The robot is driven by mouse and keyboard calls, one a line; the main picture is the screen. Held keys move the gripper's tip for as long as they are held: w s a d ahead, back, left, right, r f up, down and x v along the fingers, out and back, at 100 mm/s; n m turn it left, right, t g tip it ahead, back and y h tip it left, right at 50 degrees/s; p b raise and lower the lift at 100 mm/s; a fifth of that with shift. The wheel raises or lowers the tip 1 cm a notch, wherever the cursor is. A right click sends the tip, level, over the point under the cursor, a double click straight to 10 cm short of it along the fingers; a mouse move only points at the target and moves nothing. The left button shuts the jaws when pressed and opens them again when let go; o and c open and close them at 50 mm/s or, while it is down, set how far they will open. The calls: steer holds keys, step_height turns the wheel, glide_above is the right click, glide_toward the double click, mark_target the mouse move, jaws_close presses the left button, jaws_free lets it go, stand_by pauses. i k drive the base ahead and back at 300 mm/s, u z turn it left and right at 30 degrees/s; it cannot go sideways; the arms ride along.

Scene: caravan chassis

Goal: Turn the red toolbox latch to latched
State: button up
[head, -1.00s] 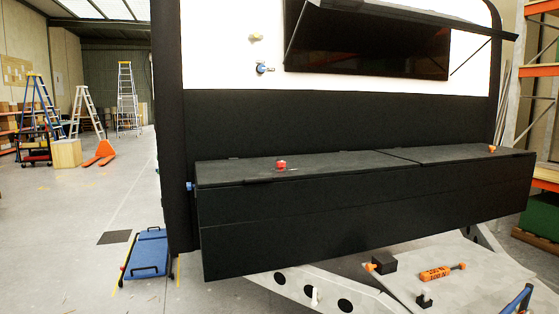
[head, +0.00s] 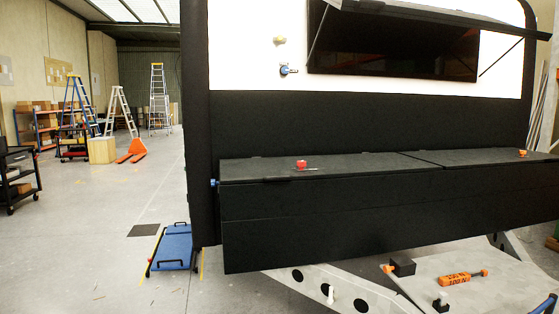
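The red toolbox latch (head: 301,164) sits on top of the long black toolbox (head: 340,210), near the front edge of its left lid. A thin light piece lies at its base, pointing right; at this size I cannot tell whether the latch is latched. An orange latch (head: 522,153) sits on the right lid. Both lids look closed. My gripper is not in view.
The caravan front wall (head: 400,120) rises behind the toolbox, with a propped-open window panel above. An A-frame drawbar (head: 325,285) with an orange tool (head: 462,279) lies below. Open floor extends left, with ladders and a black cart (head: 18,180) beyond.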

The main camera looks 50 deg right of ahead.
mark_target(302, 164)
steer(key=u, duration=0.7)
steer(key=k, duration=0.95)
steer(key=z, duration=1)
steer(key=i, duration=1)
steer(key=u, duration=0.1)
